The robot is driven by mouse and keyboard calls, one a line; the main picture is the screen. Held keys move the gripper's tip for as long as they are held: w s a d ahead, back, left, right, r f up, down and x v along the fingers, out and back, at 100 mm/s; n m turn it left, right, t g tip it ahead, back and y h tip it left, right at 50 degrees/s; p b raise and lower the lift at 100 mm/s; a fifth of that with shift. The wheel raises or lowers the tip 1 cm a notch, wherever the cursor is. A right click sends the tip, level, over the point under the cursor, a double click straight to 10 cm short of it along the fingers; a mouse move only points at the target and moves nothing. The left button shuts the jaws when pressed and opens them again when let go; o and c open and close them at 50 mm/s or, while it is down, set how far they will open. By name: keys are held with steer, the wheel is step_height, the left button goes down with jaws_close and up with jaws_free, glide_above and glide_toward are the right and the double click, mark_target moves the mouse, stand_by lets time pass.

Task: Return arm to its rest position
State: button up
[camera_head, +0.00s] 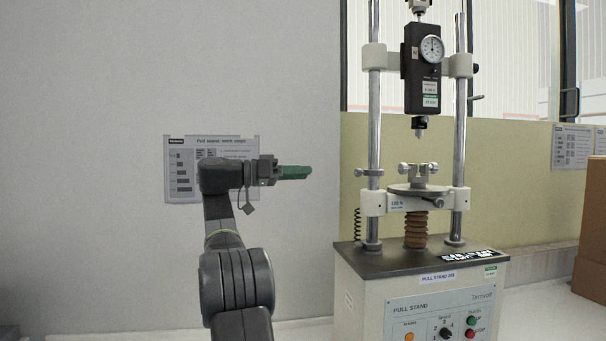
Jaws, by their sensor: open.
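My arm rises from the bottom of the view, left of centre, and bends to the right at its top. My gripper (304,172), with green fingers, points right at the end of the arm. It is open, and I see nothing held in it. The fingers overlap from this side, so the gap between them is hidden. The gripper is in front of the wall and appears left of the pull stand (430,285), with a visible gap to its left post.
The pull stand has two steel posts, a dial gauge (431,49) and a round table (419,191). A paper sheet (182,186) hangs on the wall behind my arm. A brown box (592,235) stands at the far right. The left side looks clear.

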mark_target(356, 172)
steer(key=shift+d, duration=0.1)
steer(key=w+d, duration=0.2)
steer(key=d, duration=1.1)
steer(key=shift+w+d, duration=0.25)
steer(key=shift+w, duration=0.1)
steer(key=shift+a, duration=0.1)
steer(key=shift+d, duration=0.35)
steer(key=shift+a+f+n+p, duration=0.15)
steer(key=shift+n+p, duration=2.55)
steer(key=shift+n, duration=2.85)
steer(key=shift+a+n+p, duration=0.15)
steer(key=shift+n+p, duration=2.55)
steer(key=shift+n, duration=2.85)
